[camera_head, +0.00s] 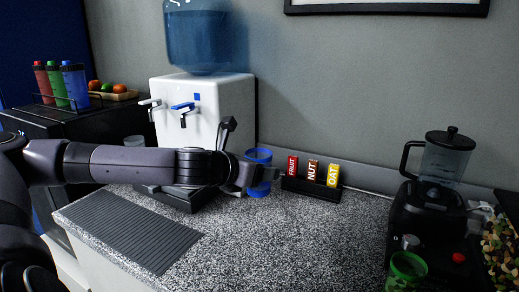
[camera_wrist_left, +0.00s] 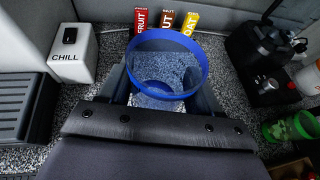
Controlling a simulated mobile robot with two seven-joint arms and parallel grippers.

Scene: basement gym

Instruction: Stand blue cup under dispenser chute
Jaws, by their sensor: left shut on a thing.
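My left gripper (camera_head: 260,177) is shut on the blue cup (camera_head: 259,157), which is upright with its open rim facing up. In the left wrist view the gripper (camera_wrist_left: 162,92) has a finger on each side of the blue cup (camera_wrist_left: 203,65); the cup looks empty. Whether its base touches the counter is unclear. The white water dispenser (camera_head: 224,104) stands to the left of the cup, with a white tap and a blue tap (camera_head: 183,107) on its front. A dark drip tray (camera_head: 184,198) lies below, partly hidden by my arm. My right gripper is out of view.
A dark rack of fruit, nut and oat bars (camera_head: 312,192) stands just right of the cup. A black blender (camera_head: 439,165) and a green cup (camera_head: 406,270) are at the right. A ribbed grey mat (camera_head: 130,228) lies front left. The middle counter is clear.

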